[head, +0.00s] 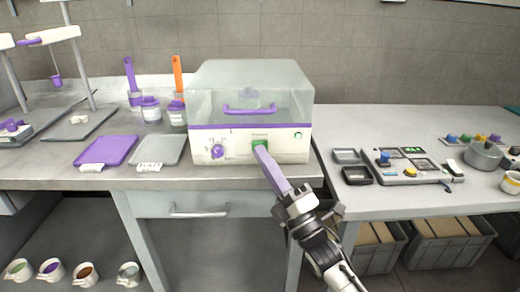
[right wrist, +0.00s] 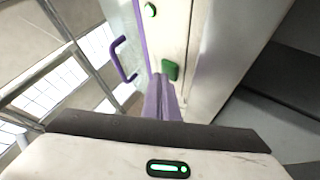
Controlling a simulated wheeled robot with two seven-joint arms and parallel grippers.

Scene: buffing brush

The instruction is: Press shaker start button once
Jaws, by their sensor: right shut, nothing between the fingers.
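The shaker (head: 205,142) is a white box with a clear lid, a purple handle and a purple band, standing on the bench. Its green start button (head: 259,145) is on the front panel, right of a purple knob (head: 217,151). My right gripper (head: 262,153) is shut and empty, its purple fingertips at the green button, partly covering it. In the right wrist view the green button (right wrist: 170,70) is just beyond the fingertips (right wrist: 160,84). I cannot tell whether they touch it. My left gripper is not in view.
A purple mat (head: 107,150) and a grey mat (head: 160,150) lie left of the shaker. Purple and orange brushes stand in cups behind them. On the right table are a control board (head: 400,166) and a metal pot (head: 483,155). A drawer is below the bench.

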